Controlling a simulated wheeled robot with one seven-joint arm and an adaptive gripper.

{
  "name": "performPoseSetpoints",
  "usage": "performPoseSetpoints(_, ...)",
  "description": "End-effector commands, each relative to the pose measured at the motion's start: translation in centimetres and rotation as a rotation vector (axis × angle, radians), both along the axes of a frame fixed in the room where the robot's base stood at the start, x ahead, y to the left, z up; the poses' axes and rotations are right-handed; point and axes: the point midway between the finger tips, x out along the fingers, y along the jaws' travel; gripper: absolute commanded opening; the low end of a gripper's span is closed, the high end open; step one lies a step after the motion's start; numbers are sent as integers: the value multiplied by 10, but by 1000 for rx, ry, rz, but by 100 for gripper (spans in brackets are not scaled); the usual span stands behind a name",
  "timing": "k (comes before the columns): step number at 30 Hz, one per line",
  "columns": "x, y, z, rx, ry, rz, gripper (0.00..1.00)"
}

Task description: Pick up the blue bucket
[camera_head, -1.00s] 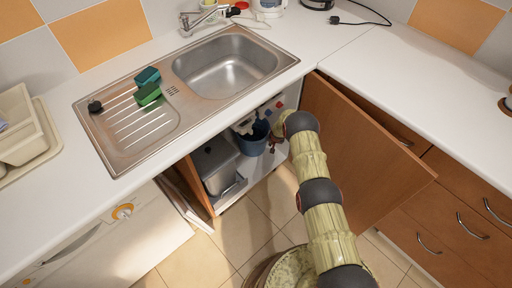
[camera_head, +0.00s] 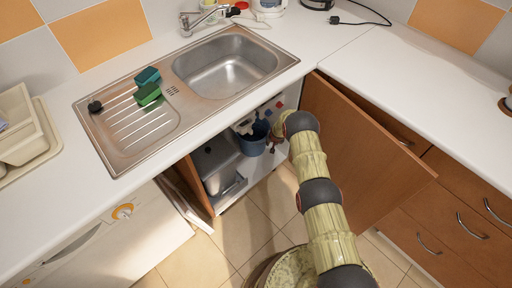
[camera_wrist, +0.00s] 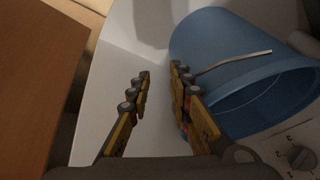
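The blue bucket (camera_head: 253,138) stands inside the open cupboard under the sink, beside a grey bin. In the wrist view the bucket (camera_wrist: 225,65) fills the upper right and looks tilted in the picture, with its mouth to the right and a thin metal handle (camera_wrist: 235,61) across it. My gripper (camera_wrist: 160,73) has its two yellow-and-black fingers apart, with white surface showing between them. The right finger overlaps the bucket's near side; I cannot tell whether it touches. In the head view my gripper (camera_head: 275,143) is partly hidden by my arm, just right of the bucket.
The grey bin (camera_head: 221,170) stands left of the bucket. The open wooden door (camera_head: 350,150) is close on the right of my arm. The counter edge and sink (camera_head: 225,62) are above the cupboard. An appliance dial (camera_wrist: 300,157) shows at the wrist view's lower right.

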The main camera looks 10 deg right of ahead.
Motion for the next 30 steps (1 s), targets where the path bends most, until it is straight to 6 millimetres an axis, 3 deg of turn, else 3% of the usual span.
performPoseSetpoints(5, 0, 0, 0, 0, 0, 0, 32)
performPoseSetpoints(15, -1, 0, 2, 0, 0, 0, 32)
performPoseSetpoints(25, -17, -3, 40, 1, 1, -3, 32)
performPoseSetpoints(30, -24, -6, 48, 1, 1, -3, 32)
